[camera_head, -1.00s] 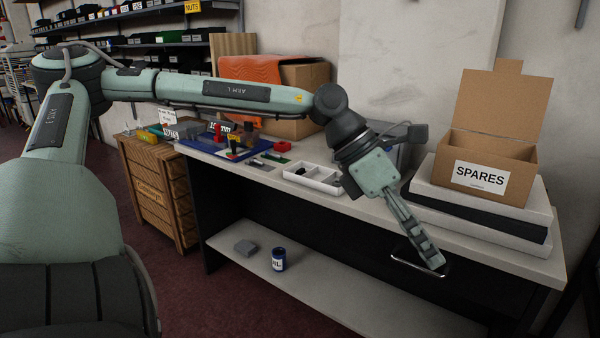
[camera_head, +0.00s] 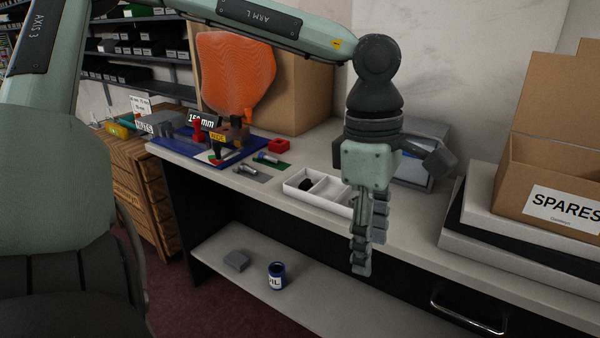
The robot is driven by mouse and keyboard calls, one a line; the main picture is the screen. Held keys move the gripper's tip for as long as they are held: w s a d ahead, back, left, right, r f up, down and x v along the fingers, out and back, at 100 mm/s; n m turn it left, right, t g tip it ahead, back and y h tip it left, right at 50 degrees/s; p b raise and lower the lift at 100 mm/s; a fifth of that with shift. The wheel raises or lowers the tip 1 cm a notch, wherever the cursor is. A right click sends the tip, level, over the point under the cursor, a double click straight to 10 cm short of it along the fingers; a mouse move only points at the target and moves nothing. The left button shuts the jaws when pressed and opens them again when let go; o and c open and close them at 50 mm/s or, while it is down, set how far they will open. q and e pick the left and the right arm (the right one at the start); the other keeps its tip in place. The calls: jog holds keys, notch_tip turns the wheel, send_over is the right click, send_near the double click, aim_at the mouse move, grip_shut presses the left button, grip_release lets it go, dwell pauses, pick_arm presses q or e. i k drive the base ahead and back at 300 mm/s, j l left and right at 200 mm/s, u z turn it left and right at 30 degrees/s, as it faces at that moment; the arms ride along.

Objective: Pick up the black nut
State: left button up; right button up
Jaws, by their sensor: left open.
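A small black item, perhaps the black nut (camera_head: 306,184), lies in the left compartment of the white divided tray (camera_head: 290,187) on the table; it is too small to tell its shape. My left gripper (camera_head: 364,268) points down in front of the table's front edge, to the right of the tray. It is seen nearly edge-on, open and empty, and it hides the tray's right end. My right gripper is not in view.
A blue board with red and black tools (camera_head: 258,141) stands left of the tray on the table (camera_head: 420,232). A grey box (camera_head: 420,168) stands behind my gripper. The SPARES carton (camera_head: 555,160) is at the right. An oil can (camera_head: 277,276) stands on the lower shelf.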

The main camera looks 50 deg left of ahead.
aim_at(306, 184)
jog(key=i+j, duration=0.15)
jog(key=j, duration=0.2)
jog(key=i+j, duration=0.1)
jog(key=j, duration=0.25)
jog(key=i+j, duration=0.15)
jog(key=j, duration=0.15)
jog(key=i+j, duration=0.15)
jog(key=j, duration=0.2)
